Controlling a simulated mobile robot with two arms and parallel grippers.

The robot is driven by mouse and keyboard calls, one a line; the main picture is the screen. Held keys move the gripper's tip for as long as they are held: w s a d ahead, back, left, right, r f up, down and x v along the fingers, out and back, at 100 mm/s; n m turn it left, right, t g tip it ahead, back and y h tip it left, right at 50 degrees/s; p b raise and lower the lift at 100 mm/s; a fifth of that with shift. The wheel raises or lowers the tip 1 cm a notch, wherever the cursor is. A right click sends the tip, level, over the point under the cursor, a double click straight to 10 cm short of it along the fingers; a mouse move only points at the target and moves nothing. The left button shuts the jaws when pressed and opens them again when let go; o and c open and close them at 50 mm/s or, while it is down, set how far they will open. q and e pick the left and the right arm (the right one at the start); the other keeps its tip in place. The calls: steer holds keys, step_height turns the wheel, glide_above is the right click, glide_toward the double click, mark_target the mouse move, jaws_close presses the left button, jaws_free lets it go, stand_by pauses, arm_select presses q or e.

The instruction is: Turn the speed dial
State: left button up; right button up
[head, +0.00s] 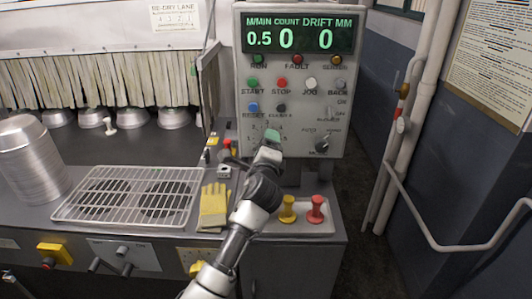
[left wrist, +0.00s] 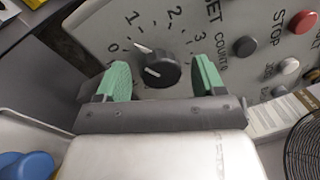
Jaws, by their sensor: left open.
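The black speed dial (left wrist: 161,70) sits on the grey panel in the left wrist view, with numbers 0, 1, 2 and 3 printed around it. A white mark beside it lies between 0 and 1. My left gripper (left wrist: 162,78) is open, its green fingers on either side of the dial, with gaps visible on both sides. In the head view the left gripper (head: 271,138) is at the panel's lower left and hides the dial. The display (head: 298,37) reads 0.5 under M/MIN, with 0 for count and drift. My right gripper is not in view.
Around the dial are several buttons, including a red stop button (head: 282,83), and another knob (head: 322,146) to the right. Below are a wire rack (head: 130,194), yellow gloves (head: 214,205), a stack of pans (head: 30,160), and yellow (head: 288,209) and red (head: 316,209) handles.

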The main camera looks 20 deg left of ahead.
arm_select(q)
steer(key=b+v, duration=0.1)
steer(key=v, duration=0.9)
steer(key=shift+s, duration=0.3)
steer(key=shift+f, duration=0.25)
